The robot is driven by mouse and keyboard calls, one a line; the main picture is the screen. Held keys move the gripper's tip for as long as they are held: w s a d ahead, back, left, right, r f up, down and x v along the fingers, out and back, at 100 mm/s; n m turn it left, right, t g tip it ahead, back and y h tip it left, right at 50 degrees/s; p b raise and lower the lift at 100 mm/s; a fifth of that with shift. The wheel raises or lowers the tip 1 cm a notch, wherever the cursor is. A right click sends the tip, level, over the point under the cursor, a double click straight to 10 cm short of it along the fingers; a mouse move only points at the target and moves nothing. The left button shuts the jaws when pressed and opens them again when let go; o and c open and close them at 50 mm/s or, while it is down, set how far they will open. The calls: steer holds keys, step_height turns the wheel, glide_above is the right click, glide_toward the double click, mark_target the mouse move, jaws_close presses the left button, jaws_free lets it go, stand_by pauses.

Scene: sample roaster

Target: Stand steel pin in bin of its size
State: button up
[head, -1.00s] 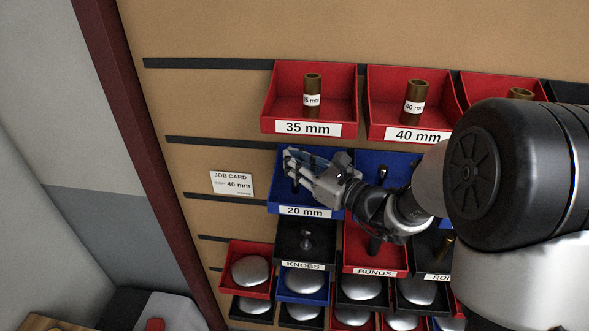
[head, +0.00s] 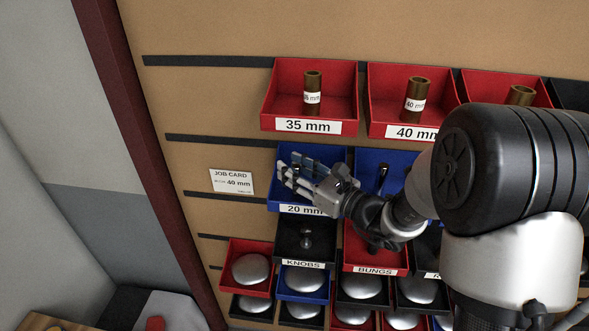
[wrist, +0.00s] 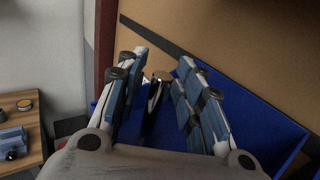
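A steel pin (wrist: 155,97) with a shiny top stands nearly upright, leaning slightly, between my fingers in the wrist view. It is inside the blue bin (wrist: 255,120), labelled 20 mm in the head view (head: 272,190). In the head view my gripper (head: 293,172) reaches into that bin from the right. The pin's foot is hidden. A second dark pin (head: 383,177) stands in the blue bin to the right, its label hidden by my arm.
Red bins above, labelled 35 mm (head: 270,115) and 40 mm (head: 376,122), hold brown cylinders. Below are the knobs bin (head: 284,253) and bungs bin (head: 352,258). A job card (head: 232,182) reading 40 mm hangs left, where the board is clear.

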steer(key=shift+r, duration=0.1)
steer(key=shift+r+p, duration=0.2)
steer(key=shift+p, duration=0.1)
steer(key=b+v, duration=0.1)
steer(key=v, duration=1.1)
steer(key=s+a+f+n+g+h, duration=0.1)
steer(key=s+a+n+g+h, duration=0.15)
steer(key=s+n+g, duration=0.45)
steer(key=s+a+n+g+h, duration=0.25)
steer(key=s+n, duration=0.55)
steer(key=s, duration=0.6)
steer(key=s+d+n+t+h, duration=0.1)
steer(key=s+d+n+h, duration=0.1)
steer(key=d+n+h, duration=0.2)
steer(key=s+d+n+t+h, duration=0.2)
steer(key=d+n+h, duration=0.3)
steer(key=d, duration=0.6)
steer(key=shift+s+n, duration=0.25)
steer(key=shift+n, duration=0.45)
